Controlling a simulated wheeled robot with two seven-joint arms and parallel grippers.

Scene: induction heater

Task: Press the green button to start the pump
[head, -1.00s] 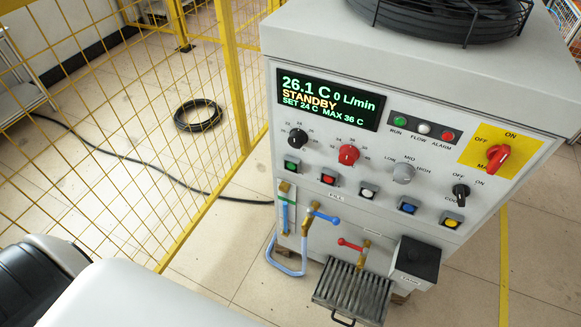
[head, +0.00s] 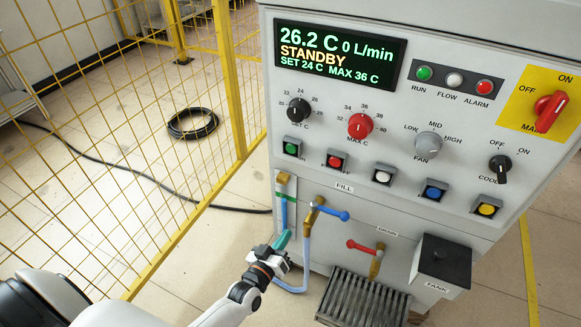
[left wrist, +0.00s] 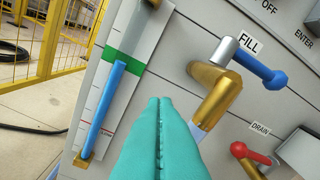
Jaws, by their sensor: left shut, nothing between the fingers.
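The green button (head: 292,147) is at the left end of the button row on the heater's front panel, below the black SET C knob. My left gripper (head: 283,238) is below the green button, in front of the lower panel near the level gauge and the fill valve. In the left wrist view its teal fingers (left wrist: 160,105) are closed together with nothing between them. The green button is not visible in the left wrist view. The display (head: 340,55) reads 26.2 C, 0 L/min and STANDBY. My right gripper is not in view.
The blue-handled fill valve (head: 330,211) and the level gauge (left wrist: 113,85) are close to my left fingers. The red-handled drain valve (head: 366,247) and black tank box (head: 440,262) are to the right. A yellow mesh fence (head: 120,130) stands left.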

